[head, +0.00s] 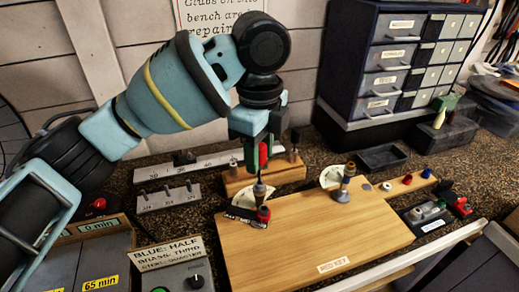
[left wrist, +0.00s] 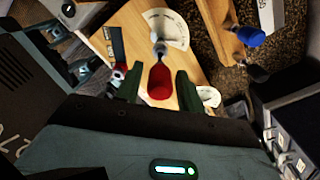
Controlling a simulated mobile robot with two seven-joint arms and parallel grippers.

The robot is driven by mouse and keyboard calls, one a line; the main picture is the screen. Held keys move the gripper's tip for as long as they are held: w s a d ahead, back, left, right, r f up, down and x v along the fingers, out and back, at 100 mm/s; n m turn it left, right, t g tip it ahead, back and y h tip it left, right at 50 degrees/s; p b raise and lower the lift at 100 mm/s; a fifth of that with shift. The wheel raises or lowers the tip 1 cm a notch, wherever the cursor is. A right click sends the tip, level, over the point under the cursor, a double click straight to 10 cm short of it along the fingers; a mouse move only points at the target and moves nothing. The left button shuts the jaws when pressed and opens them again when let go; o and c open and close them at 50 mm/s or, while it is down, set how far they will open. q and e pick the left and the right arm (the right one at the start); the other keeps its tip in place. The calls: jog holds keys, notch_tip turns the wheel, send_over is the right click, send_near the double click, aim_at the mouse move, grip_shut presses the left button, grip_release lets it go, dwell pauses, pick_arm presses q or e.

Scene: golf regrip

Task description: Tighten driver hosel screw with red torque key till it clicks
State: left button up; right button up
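The red torque key stands upright with its red handle (head: 264,153) above a dark hosel (head: 260,190) at the left of the wooden board. In the left wrist view the red handle (left wrist: 161,82) lies between the fingers of my left gripper (left wrist: 158,82), with a visible gap on its left side. The gripper (head: 259,146) points down around the handle, and its fingers look open. The key's tip meets the top of the hosel area; whether it is seated cannot be told. A white dial fan (head: 240,201) lies beside the hosel. My right gripper is not in view.
The wooden board (head: 300,245) bears a "RED KEY" label and a second upright fitting (head: 345,184) with its own dial. A control box (head: 175,270) stands front left. A drawer cabinet (head: 390,60) is behind right. The board's front middle is clear.

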pick_arm(q)
jog(key=n, duration=0.5)
jog(key=shift+n, duration=0.3)
jog(key=n, duration=0.5)
jog(key=shift+n, duration=0.4)
jog(key=shift+c, duration=0.5)
